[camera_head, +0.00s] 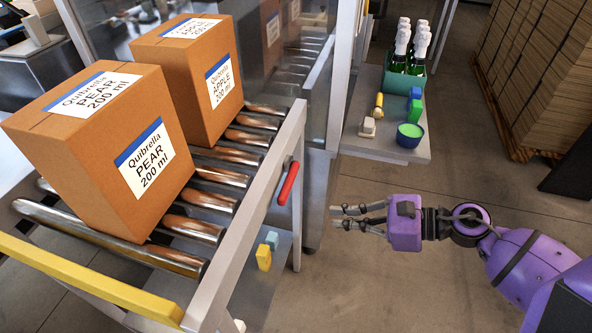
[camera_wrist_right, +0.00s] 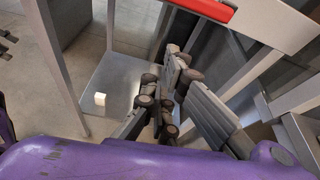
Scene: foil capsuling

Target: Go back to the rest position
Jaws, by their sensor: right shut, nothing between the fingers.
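My right gripper (camera_head: 340,217) is in the lower middle of the head view, at the end of my purple right arm, pointing left. It is shut and empty, in free space over the floor. Its fingers are a little to the right of the roller conveyor's frame (camera_head: 262,196) and its red handle (camera_head: 288,183). In the right wrist view the dark fingers (camera_wrist_right: 172,82) show below the red handle (camera_wrist_right: 205,8), with nothing held. My left gripper is in neither view.
Two cardboard boxes, PEAR (camera_head: 80,165) and APPLE (camera_head: 165,85), stand on the rollers. A side table (camera_head: 372,148) bears a green crate (camera_head: 396,82) of foil-topped bottles, a green bowl (camera_head: 409,136) and small items. The floor (camera_head: 365,285) below my right gripper is clear.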

